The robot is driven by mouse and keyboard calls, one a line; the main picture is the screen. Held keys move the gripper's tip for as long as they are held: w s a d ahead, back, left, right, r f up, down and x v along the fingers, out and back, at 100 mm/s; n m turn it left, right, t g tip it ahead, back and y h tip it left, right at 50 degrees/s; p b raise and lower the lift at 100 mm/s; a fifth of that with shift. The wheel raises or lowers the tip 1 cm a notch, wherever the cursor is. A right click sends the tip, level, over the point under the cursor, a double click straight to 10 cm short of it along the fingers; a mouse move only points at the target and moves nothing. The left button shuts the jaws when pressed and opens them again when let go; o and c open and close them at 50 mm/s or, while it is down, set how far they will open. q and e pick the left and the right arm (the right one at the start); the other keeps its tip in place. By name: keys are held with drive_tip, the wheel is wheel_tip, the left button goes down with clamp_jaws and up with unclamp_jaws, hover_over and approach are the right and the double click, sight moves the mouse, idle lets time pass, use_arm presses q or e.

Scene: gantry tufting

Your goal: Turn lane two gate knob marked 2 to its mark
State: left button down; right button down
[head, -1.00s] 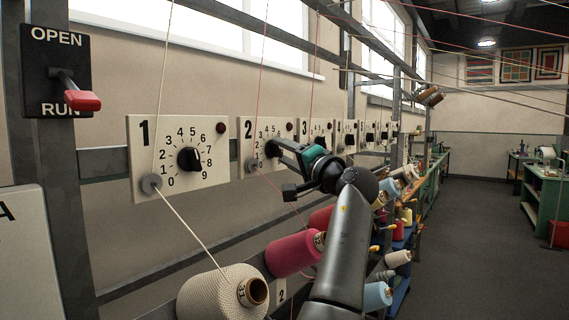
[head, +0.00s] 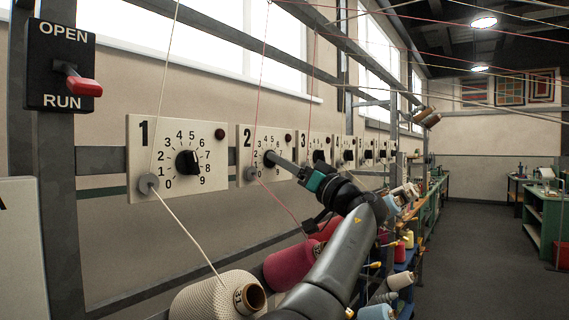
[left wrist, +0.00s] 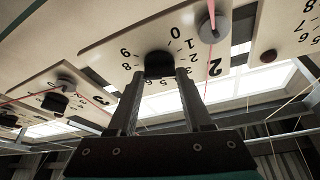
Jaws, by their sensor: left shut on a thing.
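The lane two plate (head: 246,172) is cream, with a large 2, a number dial and a black knob (head: 269,158). My left gripper (head: 276,160) reaches it from the lower right, its fingers at the knob. In the left wrist view the plate (left wrist: 105,45) appears upside down, and the black knob (left wrist: 158,64) sits between the two fingertips of my left gripper (left wrist: 159,78). The gripper is shut on the knob. The fingers hide part of the dial, and I cannot tell which number the knob points to. My right gripper is not in view.
The lane one plate (head: 137,135) with its own knob (head: 187,162) is to the left. Further plates recede right along the rail. Yarn cones, cream (head: 215,298) and pink (head: 290,263), stand below. An OPEN/RUN lever (head: 84,86) is at upper left. Thin yarns cross the space.

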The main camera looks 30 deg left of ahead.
use_arm(q)
drive_tip(key=shift+n+g, duration=0.4)
drive_tip(key=shift+n, duration=0.1)
drive_tip(key=shift+c, duration=1.6)
unclamp_jaws()
drive_tip(key=b+v, duration=0.2)
drive_tip(key=v, duration=1.3)
drive_tip(key=shift+f+b, duration=0.15)
drive_tip(key=shift+b, duration=0.25)
drive_tip(key=shift+s+d, duration=0.1)
